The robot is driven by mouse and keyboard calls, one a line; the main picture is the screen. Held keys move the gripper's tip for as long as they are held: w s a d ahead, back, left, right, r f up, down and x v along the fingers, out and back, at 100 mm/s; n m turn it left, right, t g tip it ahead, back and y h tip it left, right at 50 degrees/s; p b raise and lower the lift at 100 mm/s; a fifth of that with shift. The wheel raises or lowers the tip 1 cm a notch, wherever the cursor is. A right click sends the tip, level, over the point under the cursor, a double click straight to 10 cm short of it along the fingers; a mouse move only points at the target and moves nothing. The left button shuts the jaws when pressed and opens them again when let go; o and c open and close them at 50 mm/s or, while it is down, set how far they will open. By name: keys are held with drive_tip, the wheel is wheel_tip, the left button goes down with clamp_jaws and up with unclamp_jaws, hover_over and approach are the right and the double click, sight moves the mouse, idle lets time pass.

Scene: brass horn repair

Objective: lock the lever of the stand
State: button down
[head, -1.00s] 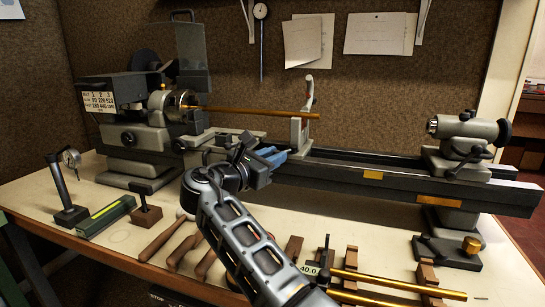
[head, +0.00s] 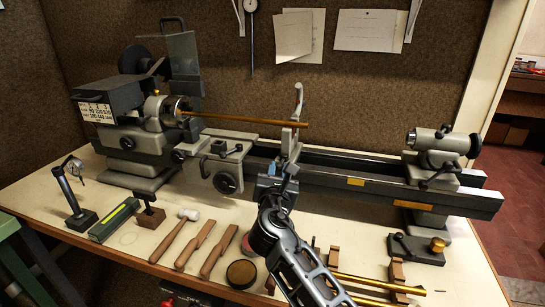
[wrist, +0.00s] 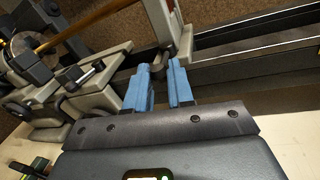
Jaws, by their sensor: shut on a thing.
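The stand (head: 289,143) is a pale grey upright on the lathe bed, with the brass tube (head: 245,117) reaching it from the left. In the head view my gripper (head: 276,166) is low at the front of the stand's foot. In the wrist view the blue fingers of my gripper (wrist: 164,72) are close together at the stand (wrist: 158,22). They are shut on a small dark part at its base, which looks like the lever (wrist: 168,57). The fingers hide most of it, so its angle cannot be told.
The lathe carriage (head: 222,165) stands left of my gripper, and the tailstock (head: 440,145) is far right. The dark bed (head: 370,178) is clear between stand and tailstock.

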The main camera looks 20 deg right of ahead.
drive_tip(key=shift+s+d+n+t+y, duration=0.2)
drive_tip(key=shift+d+n+y, duration=0.45)
drive_tip(key=shift+y, duration=0.5)
drive_tip(key=shift+s+d+n+t+y, duration=0.15)
drive_tip(key=shift+d+n+t+y, duration=0.2)
drive_tip(key=shift+n+y, duration=0.7)
drive_tip(key=shift+s+d+n+t+y, duration=0.2)
drive_tip(key=shift+d+n+y, duration=0.35)
drive_tip(key=shift+y, duration=0.75)
drive_tip(key=shift+d+n+y, duration=0.25)
drive_tip(key=shift+n+y, duration=0.3)
drive_tip(key=shift+y, duration=0.25)
drive_tip(key=c, duration=1)
unclamp_jaws()
drive_tip(key=shift+a, duration=0.1)
drive_tip(key=shift+s+d+f+b, duration=0.15)
drive_tip(key=shift+s+b, duration=0.35)
drive_tip(key=shift+s, duration=1.4)
drive_tip(key=shift+s+d+r+b, duration=0.1)
drive_tip(key=shift+s+b, duration=0.4)
drive_tip(key=shift+s, duration=1.4)
